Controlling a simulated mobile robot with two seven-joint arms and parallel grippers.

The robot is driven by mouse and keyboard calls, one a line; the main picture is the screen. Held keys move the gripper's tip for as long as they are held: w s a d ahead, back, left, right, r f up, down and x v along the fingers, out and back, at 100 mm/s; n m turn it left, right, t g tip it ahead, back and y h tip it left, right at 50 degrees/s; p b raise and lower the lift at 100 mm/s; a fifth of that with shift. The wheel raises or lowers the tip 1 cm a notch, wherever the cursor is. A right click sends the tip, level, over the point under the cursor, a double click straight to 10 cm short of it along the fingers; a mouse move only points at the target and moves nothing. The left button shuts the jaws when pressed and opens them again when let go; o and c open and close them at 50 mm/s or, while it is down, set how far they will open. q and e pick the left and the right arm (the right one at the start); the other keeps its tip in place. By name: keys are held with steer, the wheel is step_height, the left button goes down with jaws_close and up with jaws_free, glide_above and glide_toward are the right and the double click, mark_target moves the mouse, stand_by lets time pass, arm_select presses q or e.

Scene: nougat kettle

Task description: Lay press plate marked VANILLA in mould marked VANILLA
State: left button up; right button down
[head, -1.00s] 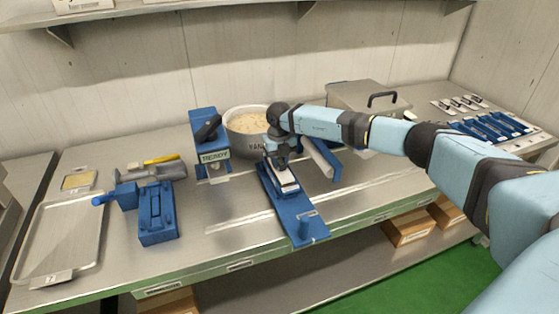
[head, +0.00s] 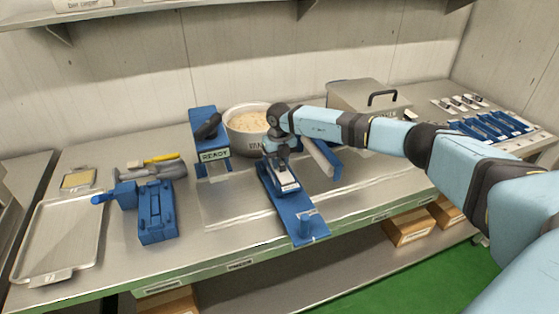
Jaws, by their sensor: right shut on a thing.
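My right gripper (head: 277,160) reaches in from the right and points down over a blue fixture. It is shut on a pale plate (head: 287,181), seemingly the press plate, at the fixture's far half. The plate lies in or just above the fixture; I cannot tell whether it touches. The VANILLA markings are too small to read here. My left gripper is not in view.
A pot of pale mass (head: 250,143) stands behind the gripper. A blue press-like device (head: 155,210) and a metal tray (head: 62,238) stand at the left. A lidded steel box (head: 367,100) and blue strips (head: 490,127) are at the right.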

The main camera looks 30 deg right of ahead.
steer(key=shift+f, duration=0.15)
stand_by(0.4)
steer(key=shift+c, duration=2.4)
jaws_free()
steer(key=shift+r+p, duration=2.6)
steer(key=shift+r, duration=1.45)
